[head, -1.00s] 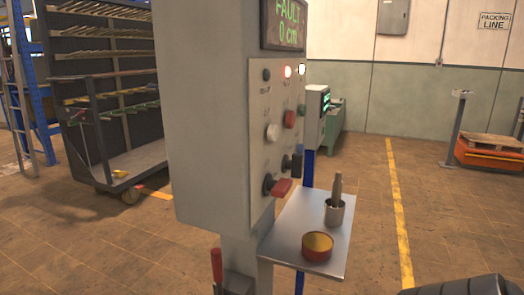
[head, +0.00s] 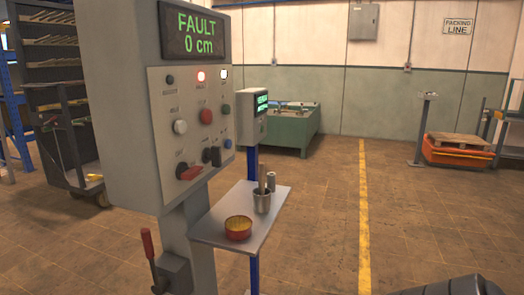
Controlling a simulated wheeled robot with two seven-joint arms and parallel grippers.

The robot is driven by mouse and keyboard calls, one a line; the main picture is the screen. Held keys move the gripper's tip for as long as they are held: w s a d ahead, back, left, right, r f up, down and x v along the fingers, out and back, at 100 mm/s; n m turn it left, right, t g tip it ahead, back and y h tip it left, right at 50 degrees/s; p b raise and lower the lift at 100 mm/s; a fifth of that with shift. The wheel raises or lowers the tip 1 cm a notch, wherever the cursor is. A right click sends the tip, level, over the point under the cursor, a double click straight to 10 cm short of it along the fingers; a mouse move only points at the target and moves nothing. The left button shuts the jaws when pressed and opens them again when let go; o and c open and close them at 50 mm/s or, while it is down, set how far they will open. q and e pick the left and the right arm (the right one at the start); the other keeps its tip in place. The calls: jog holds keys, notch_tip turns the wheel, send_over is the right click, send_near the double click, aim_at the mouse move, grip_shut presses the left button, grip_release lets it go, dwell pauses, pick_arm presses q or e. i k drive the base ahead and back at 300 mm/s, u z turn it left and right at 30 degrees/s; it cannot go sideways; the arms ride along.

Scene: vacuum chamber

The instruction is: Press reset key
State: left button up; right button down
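A grey control cabinet stands at left-centre in the head view, with a sloping button panel (head: 194,120) facing me. Its display (head: 195,32) reads "FAULT 0 cm" in green. The labels are too small to tell which is reset.
A red-handled lever (head: 147,243) stands at lower left. A green bench (head: 300,128) is behind. The floor right of the cabinet is clear.

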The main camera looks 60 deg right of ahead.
aim_at(228, 143)
jog(key=u, duration=0.45)
jog(key=k, duration=0.1)
jog(key=z, duration=1.45)
